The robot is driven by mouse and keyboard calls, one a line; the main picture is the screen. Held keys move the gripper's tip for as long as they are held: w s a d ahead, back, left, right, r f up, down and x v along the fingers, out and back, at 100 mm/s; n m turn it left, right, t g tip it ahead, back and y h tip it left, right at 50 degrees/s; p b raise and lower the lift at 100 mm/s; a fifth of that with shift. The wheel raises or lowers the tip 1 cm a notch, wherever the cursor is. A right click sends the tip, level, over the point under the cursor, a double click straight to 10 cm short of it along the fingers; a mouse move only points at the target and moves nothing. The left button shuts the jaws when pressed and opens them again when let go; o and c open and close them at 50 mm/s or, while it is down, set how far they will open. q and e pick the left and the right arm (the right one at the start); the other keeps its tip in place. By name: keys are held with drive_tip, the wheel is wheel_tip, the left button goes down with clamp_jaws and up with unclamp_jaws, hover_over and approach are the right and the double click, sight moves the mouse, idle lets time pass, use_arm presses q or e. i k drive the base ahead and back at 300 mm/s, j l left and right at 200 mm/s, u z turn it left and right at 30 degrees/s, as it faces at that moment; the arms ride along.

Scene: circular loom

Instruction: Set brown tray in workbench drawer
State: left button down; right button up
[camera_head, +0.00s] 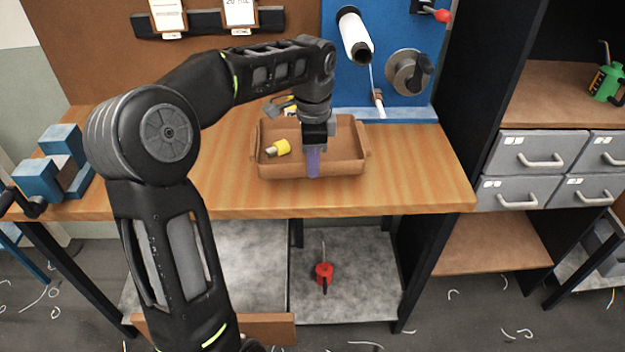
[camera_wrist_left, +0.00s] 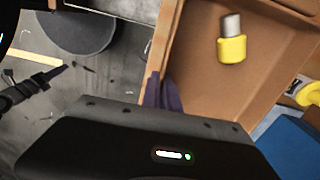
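The brown tray (camera_head: 345,165) sits upright on the wooden workbench top, with a yellow-and-grey piece (camera_head: 278,148) lying inside it. In the left wrist view the tray (camera_wrist_left: 195,75) shows from above, with the same yellow piece (camera_wrist_left: 231,45). My left gripper (camera_head: 313,165) points down at the tray's near wall. Its purple fingers (camera_wrist_left: 164,95) are close together with the wall between them. A brown drawer front (camera_head: 265,328) shows low under the bench, with a grey floor behind it, partly hidden by my left arm. My right gripper is out of view.
A blue vise (camera_head: 60,150) stands at the bench's left end. A white roll (camera_head: 354,35) and a crank disc (camera_head: 408,72) are on the blue panel behind. A red oil can (camera_head: 324,272) stands on the lower shelf. Grey drawers (camera_head: 540,155) are at right. The bench right of the tray is clear.

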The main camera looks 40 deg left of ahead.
sight(229, 283)
drive_tip(key=k+j, duration=0.2)
drive_tip(key=k, duration=0.2)
drive_tip(key=k+j, duration=0.15)
drive_tip(key=k, duration=0.25)
